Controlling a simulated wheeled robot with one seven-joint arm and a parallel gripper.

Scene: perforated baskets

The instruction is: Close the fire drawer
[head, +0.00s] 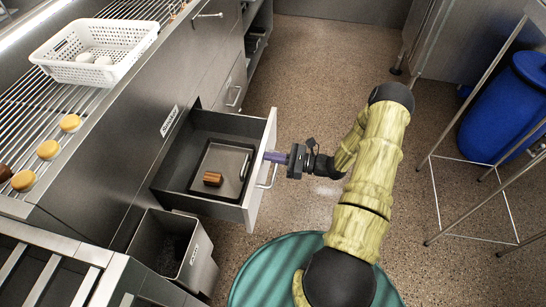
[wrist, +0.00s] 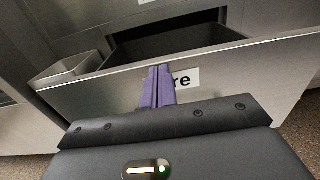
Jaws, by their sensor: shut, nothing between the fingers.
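The fire drawer (head: 257,190) is pulled out from the steel counter in the head view, with a dark tray and a small brown block (head: 212,179) inside. Its front panel also shows in the wrist view (wrist: 240,72), with a white label ending in "re" (wrist: 183,79), partly hidden by my fingers.
A grey open bin (head: 197,268) stands below, left of the drawer. A white perforated basket (head: 125,70) and several round yellow-topped items (head: 48,150) sit on the counter. A metal rack (head: 434,155) and blue barrel (head: 505,105) stand at right. The floor beyond is clear.

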